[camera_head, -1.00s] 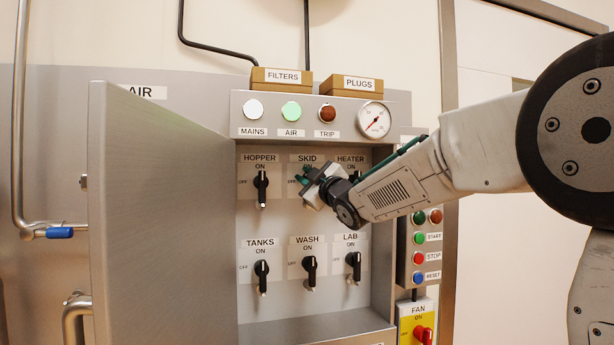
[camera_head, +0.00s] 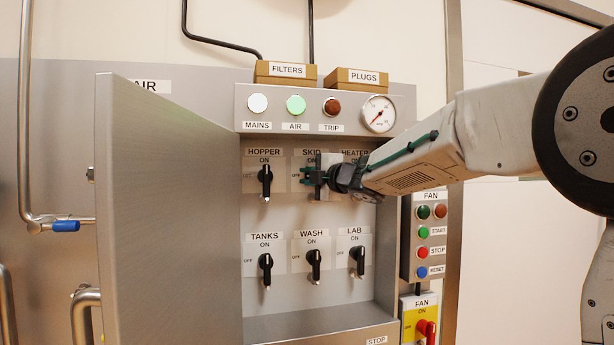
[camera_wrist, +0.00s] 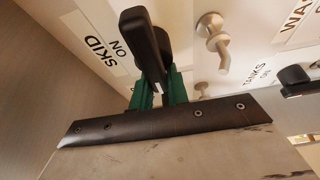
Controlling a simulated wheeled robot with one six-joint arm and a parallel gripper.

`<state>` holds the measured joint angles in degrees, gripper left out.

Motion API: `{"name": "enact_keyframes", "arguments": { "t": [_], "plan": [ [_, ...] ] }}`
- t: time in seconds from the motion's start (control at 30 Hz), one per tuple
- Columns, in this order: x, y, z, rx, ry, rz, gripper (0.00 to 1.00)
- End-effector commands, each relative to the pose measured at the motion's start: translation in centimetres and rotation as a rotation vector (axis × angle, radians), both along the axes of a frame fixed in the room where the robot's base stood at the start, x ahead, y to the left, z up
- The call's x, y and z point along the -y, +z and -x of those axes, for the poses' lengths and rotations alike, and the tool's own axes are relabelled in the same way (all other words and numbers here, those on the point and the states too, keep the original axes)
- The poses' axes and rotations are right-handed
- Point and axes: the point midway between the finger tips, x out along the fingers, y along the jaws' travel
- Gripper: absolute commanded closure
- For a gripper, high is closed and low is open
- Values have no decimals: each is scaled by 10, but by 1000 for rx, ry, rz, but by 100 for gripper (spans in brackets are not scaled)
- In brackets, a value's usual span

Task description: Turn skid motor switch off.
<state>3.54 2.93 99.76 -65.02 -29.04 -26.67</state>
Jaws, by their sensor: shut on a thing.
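The skid switch is a black lever handle (camera_wrist: 146,42) below the SKID ON label (camera_wrist: 102,47) in the wrist view. My gripper (camera_wrist: 160,92) has green fingers on either side of this handle and is shut on it. In the head view my gripper (camera_head: 312,175) is at the SKID position, in the middle of the upper switch row. There it covers most of the switch, and I cannot tell the handle's exact angle. The SKID label (camera_head: 311,152) shows just above it.
The hopper switch (camera_head: 265,180) is to the left, and the heater switch is behind my gripper. Below are the tanks (camera_head: 266,268), wash (camera_head: 314,264) and lab (camera_head: 358,260) switches. An open cabinet door (camera_head: 165,220) stands at left. A metal peg (camera_wrist: 213,38) sticks out nearby.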

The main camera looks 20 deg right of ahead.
Motion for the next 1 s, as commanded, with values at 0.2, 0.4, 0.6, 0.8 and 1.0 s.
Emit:
{"name": "enact_keyframes", "arguments": {
  "t": [0.2, 0.4, 0.6, 0.8, 1.0],
  "plan": [
    [5, -5, -2, -9, -12, 34, 100],
    [5, -5, -2, -8, -12, 39, 100],
    [5, -4, -2, -7, -12, 39, 100],
    [2, -3, -1, -5, -7, 38, 62],
    [-1, -1, 0, -2, -2, 38, 62]
  ]
}}
